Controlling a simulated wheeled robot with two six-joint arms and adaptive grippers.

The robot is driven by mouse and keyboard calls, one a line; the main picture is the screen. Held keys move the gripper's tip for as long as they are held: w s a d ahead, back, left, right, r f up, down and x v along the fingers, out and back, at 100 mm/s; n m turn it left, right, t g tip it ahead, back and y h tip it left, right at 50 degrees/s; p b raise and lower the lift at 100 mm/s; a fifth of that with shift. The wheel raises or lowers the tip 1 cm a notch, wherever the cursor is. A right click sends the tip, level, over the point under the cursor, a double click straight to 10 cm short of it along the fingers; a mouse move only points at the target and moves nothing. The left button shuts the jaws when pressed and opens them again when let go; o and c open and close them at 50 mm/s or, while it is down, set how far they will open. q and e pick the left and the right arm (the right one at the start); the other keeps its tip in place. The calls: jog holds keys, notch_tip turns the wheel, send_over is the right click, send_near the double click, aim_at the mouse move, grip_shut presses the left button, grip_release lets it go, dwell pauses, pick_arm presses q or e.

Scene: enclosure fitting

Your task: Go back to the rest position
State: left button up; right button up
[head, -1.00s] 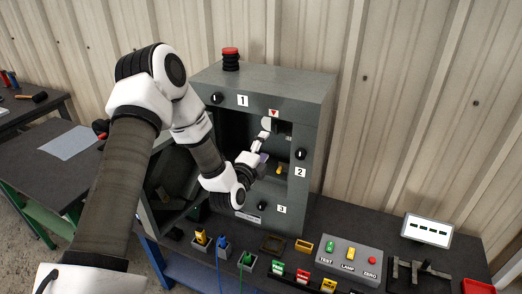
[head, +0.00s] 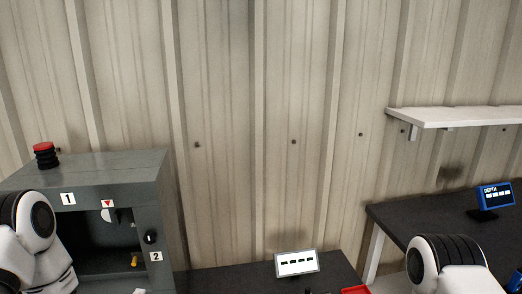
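Neither gripper shows in the head view. A white and black part of my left arm (head: 38,235) is at the lower left, in front of the grey enclosure's left side. A white and black part of my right arm (head: 440,262) is at the lower right. The grey enclosure (head: 120,165) stands open at the left, with labels 1 and 2 and a red arrow mark in view. A small yellow part (head: 134,261) shows inside it. The enclosure's lower part is out of the picture.
A black stack with a red top (head: 45,155) stands on the enclosure. A white display (head: 297,263) and a red tray's edge (head: 356,290) are at bottom centre. A white shelf (head: 455,117) is on the right wall, above a dark table (head: 400,220) with a blue DEPTH display (head: 492,199).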

pick_arm(q)
jog(key=s+d+f+n+g+h, duration=0.1)
jog(key=s+d+f+g, duration=0.2)
jog(key=s+f, duration=0.25)
jog(key=s+d+f+n+g, duration=0.1)
jog(key=s+d+f+g, duration=0.1)
jog(key=s+d+f, duration=0.35)
jog(key=s+f+n+g, duration=0.3)
jog(key=s+n+g, duration=0.1)
jog(key=s+n, duration=0.4)
jog(key=s+f+n+g+b, duration=0.1)
jog(key=s+f+n+g, duration=0.3)
jog(key=s+n, duration=0.4)
jog(key=s+g, duration=0.1)
jog(key=s, duration=0.2)
jog(key=shift+n, duration=0.3)
